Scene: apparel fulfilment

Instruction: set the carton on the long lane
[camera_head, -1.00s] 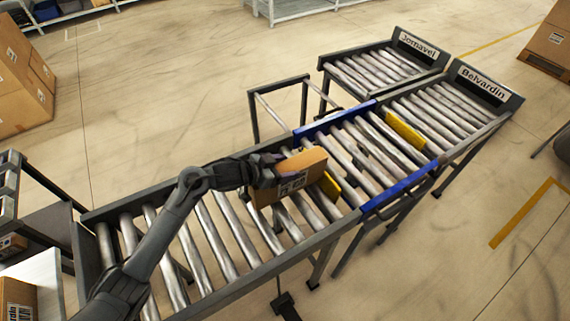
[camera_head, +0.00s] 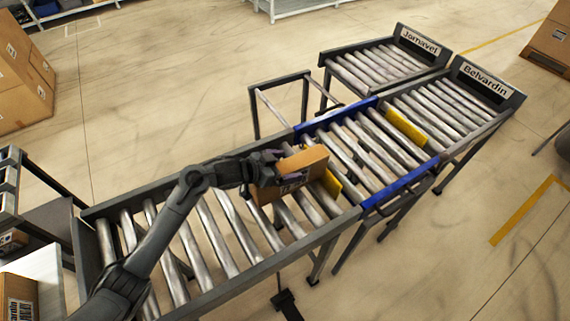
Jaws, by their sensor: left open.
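The carton (camera_head: 304,161) is a brown box with a dark printed label on its near side. It stands on the rollers of the main conveyor (camera_head: 238,232), just before the blue-framed section. My left gripper (camera_head: 270,165) is open at the carton's left end, its fingers close against it; whether they touch is hard to tell. Beyond the blue-framed section (camera_head: 405,183), a lane signed Belvardin (camera_head: 487,82) runs on to the upper right. A separate lane signed Jornavel (camera_head: 420,43) lies behind and to its left. My right gripper is not in view.
A yellow plate (camera_head: 332,184) stands between rollers just right of the carton, and another yellow bar (camera_head: 405,129) crosses the far end of the blue section. An empty dark frame (camera_head: 279,103) stands behind the conveyor. Boxes (camera_head: 20,85) stand at the left.

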